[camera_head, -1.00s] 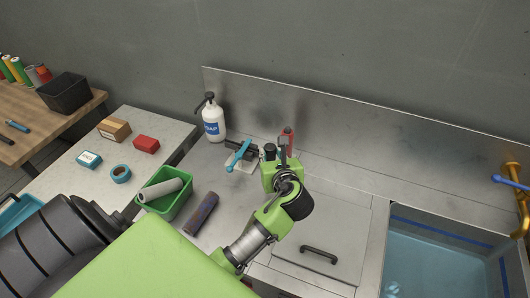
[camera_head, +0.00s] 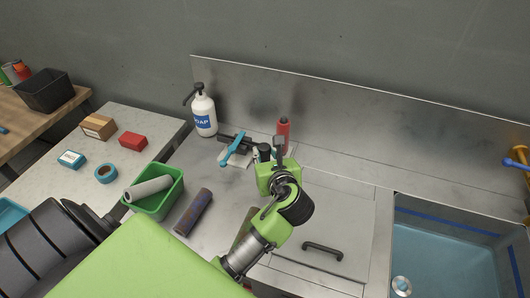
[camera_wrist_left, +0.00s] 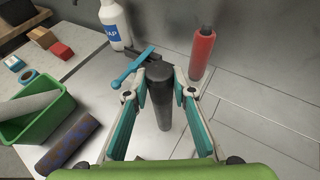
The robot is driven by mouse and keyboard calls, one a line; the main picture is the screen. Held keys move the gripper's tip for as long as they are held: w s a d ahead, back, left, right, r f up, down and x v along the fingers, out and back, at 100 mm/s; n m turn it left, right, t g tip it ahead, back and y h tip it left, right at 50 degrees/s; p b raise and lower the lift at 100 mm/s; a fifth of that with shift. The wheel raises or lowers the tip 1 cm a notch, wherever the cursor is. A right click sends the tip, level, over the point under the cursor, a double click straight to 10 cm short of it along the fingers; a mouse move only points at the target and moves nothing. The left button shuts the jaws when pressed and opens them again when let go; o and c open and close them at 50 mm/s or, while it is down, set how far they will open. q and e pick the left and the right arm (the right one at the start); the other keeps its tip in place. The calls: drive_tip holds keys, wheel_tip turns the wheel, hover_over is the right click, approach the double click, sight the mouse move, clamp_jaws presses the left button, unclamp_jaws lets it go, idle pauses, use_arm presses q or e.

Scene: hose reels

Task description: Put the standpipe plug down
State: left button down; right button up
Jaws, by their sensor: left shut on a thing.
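My left gripper (camera_head: 272,150) is over the steel counter, in front of the backsplash. In the left wrist view its two teal-lined fingers (camera_wrist_left: 160,92) are shut on a dark grey cylinder, which I take to be the standpipe plug (camera_wrist_left: 163,108). The plug is roughly upright between the fingers. I cannot tell whether its lower end touches the counter. In the head view the gripper and wrist hide most of it. My right gripper is not in view.
A red bottle (camera_head: 283,134) stands just behind the gripper. A blue-handled tool (camera_head: 236,149) and soap bottle (camera_head: 203,112) are to the left. A green bin (camera_head: 178,197) and a patterned roll (camera_head: 194,213) lie nearer. A water-filled sink (camera_head: 445,235) is at the right.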

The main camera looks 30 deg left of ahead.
use_arm(q)
drive_tip(key=c, duration=1.7)
unclamp_jaws()
drive_tip(key=shift+f, duration=0.15)
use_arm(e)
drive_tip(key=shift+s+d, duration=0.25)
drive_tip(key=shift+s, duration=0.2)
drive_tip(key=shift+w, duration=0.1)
use_arm(q)
drive_tip(key=shift+r, duration=0.2)
drive_tip(key=shift+s+d, duration=0.2)
drive_tip(key=shift+d, duration=0.1)
drive_tip(key=b+v, duration=0.1)
drive_tip(key=v, duration=1)
drive_tip(key=shift+s+r+b, duration=0.1)
drive_tip(key=shift+r+b, duration=0.15)
drive_tip(key=shift+b, duration=0.1)
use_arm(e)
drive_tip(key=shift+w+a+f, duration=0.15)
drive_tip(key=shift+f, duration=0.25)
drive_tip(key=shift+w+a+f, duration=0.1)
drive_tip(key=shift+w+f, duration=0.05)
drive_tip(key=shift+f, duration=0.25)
